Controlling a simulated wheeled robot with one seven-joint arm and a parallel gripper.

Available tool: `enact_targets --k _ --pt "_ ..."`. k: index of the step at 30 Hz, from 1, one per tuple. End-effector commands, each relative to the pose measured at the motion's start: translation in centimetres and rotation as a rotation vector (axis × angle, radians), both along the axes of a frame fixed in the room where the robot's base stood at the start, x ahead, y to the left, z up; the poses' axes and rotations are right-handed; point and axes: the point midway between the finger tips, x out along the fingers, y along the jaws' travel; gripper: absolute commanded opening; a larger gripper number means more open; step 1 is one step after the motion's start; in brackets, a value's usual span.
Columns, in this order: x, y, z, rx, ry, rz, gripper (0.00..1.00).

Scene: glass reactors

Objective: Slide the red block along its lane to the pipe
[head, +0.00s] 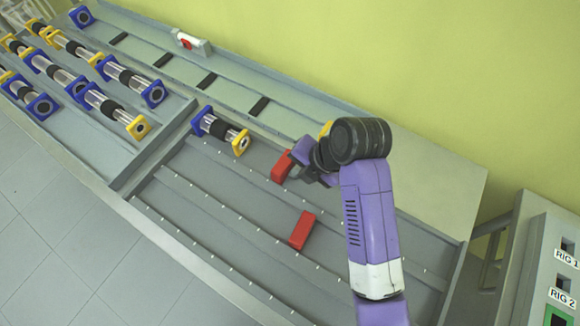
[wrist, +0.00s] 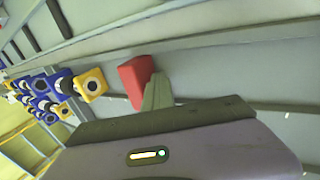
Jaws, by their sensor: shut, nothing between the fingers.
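A red block (head: 281,167) lies in the upper lane of the grey table, close beside my gripper (head: 296,172). In the wrist view the red block (wrist: 134,78) is right at the shut fingers (wrist: 159,92), on their left side; they seem to touch it. The pipe (head: 219,130), a clear tube with a black middle, a blue end and a yellow end, lies to the left in the same lane, with a gap between it and the block. Its yellow end (wrist: 91,84) also shows in the wrist view. My arm hides part of the lane on the right.
A second red block (head: 302,230) lies in a lower lane. More pipes (head: 45,65) lie in the left section, beyond a divider (head: 150,150). A white piece with a red part (head: 192,44) sits on the back shelf. Thin rails with pegs separate the lanes.

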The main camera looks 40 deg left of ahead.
Motion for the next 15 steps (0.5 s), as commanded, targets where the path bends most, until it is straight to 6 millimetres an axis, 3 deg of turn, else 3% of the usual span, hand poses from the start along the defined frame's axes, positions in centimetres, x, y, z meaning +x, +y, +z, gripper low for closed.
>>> enact_targets --k 15 --pt "-0.5 1.8 -0.1 0.004 0.002 0.01 0.0"
